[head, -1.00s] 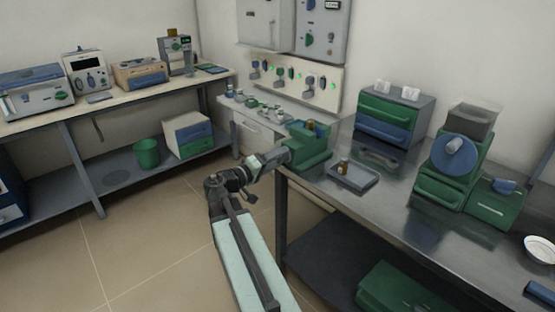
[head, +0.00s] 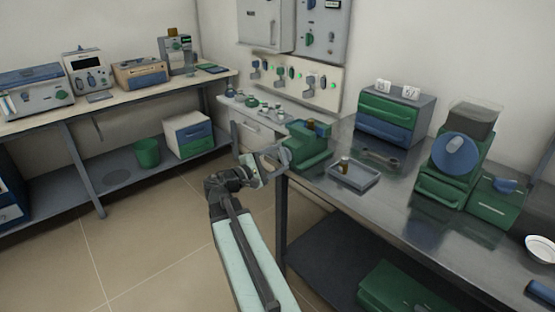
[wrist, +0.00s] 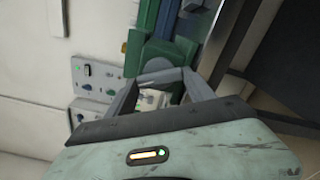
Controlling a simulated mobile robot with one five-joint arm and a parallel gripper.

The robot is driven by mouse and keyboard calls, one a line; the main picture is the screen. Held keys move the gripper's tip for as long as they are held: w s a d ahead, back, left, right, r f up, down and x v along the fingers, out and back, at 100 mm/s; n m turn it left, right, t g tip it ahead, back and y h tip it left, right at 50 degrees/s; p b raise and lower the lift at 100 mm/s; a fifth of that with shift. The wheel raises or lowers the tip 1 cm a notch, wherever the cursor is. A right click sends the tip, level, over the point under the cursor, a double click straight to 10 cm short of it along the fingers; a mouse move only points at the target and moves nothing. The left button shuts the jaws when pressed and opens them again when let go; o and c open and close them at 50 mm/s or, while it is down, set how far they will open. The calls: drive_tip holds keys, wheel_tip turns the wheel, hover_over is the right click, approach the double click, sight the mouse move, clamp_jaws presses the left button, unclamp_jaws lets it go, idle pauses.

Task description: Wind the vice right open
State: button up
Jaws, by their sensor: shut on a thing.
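The green vice (head: 308,147) stands at the near left corner of the steel bench. A blue part shows between its jaws; how far they are apart is hard to tell. My gripper (head: 278,156) is at the vice's left end, over the bench edge. In the wrist view the vice body (wrist: 158,50) lies just beyond my gripper (wrist: 160,80). My fingers close on the grey vice handle (wrist: 157,67) at that end; the fingers hide part of it.
A grey tray (head: 355,175) with a small brown-topped item stands right of the vice, with a spanner (head: 380,157) behind it. A blue-and-green drawer box (head: 394,116) stands at the back. Open floor lies left of my arm.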

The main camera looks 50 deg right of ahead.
drive_tip(key=shift+s+f+n, duration=0.1)
drive_tip(key=shift+n, duration=3.8)
drive_tip(key=o, duration=1.4)
drive_tip(key=a, duration=0.7)
drive_tip(key=shift+w+a, duration=0.3)
drive_tip(key=shift+a, duration=0.1)
